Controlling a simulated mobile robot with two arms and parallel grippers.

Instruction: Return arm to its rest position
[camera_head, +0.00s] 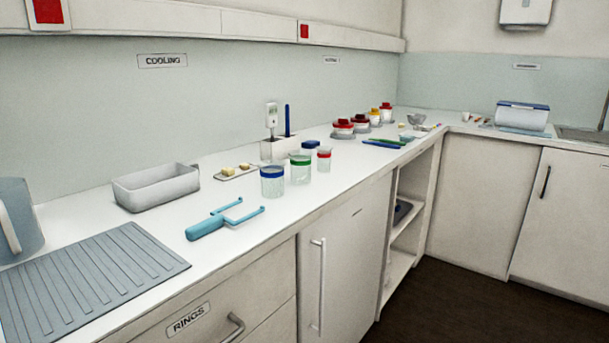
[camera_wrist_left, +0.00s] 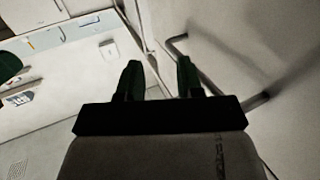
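My left gripper (camera_wrist_left: 158,66) shows only in the left wrist view. Its two dark green fingers stand apart with nothing between them. Pale panels and a grey bar handle (camera_wrist_left: 210,75) show beyond and to the right of the fingers; I cannot tell how far off the handle is. No arm or gripper of mine shows in the head view. My right gripper is not seen.
The counter in the head view bears a blue two-pronged tool (camera_head: 222,219), a white tub (camera_head: 156,187), jars with blue (camera_head: 272,182) and green (camera_head: 300,169) lids, and a ribbed grey mat (camera_head: 92,277). The dark floor (camera_head: 450,310) at lower right is clear.

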